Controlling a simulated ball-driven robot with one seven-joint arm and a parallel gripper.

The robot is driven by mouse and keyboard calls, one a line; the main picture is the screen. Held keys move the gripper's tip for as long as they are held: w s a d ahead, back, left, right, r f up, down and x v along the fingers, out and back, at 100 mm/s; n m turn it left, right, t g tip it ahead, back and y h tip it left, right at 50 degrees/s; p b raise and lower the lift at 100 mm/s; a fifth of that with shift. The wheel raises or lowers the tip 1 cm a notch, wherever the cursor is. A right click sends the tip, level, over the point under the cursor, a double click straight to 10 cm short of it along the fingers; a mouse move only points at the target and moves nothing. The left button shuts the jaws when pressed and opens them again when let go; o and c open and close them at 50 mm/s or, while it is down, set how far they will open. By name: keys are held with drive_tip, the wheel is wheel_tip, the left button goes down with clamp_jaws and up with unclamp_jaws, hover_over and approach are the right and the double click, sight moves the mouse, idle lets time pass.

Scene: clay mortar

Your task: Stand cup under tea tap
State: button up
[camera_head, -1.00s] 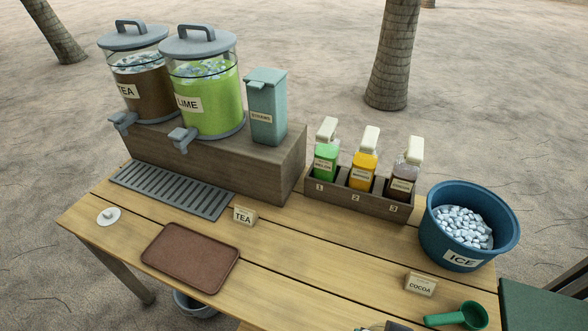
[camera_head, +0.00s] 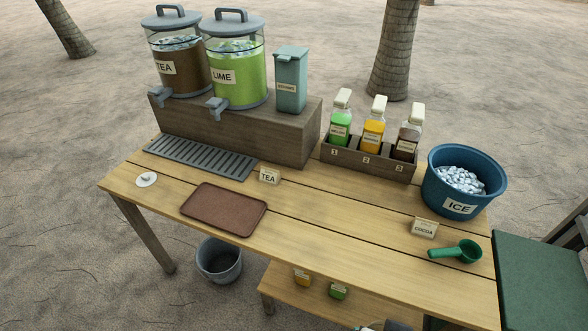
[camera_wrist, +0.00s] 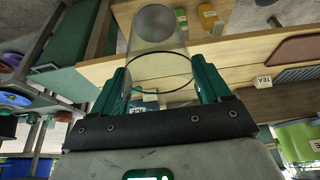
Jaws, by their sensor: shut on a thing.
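The tea dispenser (camera_head: 178,72), brown and labelled TEA, stands at the left end of a wooden riser, with its grey tap (camera_head: 161,98) facing front. The slotted grey drip tray (camera_head: 200,157) lies on the table in front of the riser, below the taps, with nothing on it. In the wrist view my gripper (camera_wrist: 163,82) is shut on a clear, empty-looking cup (camera_wrist: 155,48), one teal finger on each side. The cup is away from the tap. In the head view only a piece of my arm shows at the bottom edge, and the cup cannot be made out.
The lime dispenser (camera_head: 238,75) stands right of the tea one, beside a teal box (camera_head: 290,82). A brown tray (camera_head: 224,209), a TEA card (camera_head: 269,176), a white lid-like disc (camera_head: 146,180), a syrup rack (camera_head: 368,162), an ice bucket (camera_head: 461,184) and a green scoop (camera_head: 457,251) occupy the table.

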drive_tip(key=shift+w+f, duration=0.25)
drive_tip(key=shift+w, duration=0.05)
drive_tip(key=w+d+f+n+y, duration=0.1)
drive_tip(key=w+d+f+n, duration=0.3)
drive_tip(key=w+f, duration=0.8)
wheel_tip(320, 180, down, 3)
drive_tip(key=shift+d+r+t+y, duration=0.1)
drive_tip(key=shift+d+t+y, duration=0.25)
drive_tip(key=shift+d, duration=0.3)
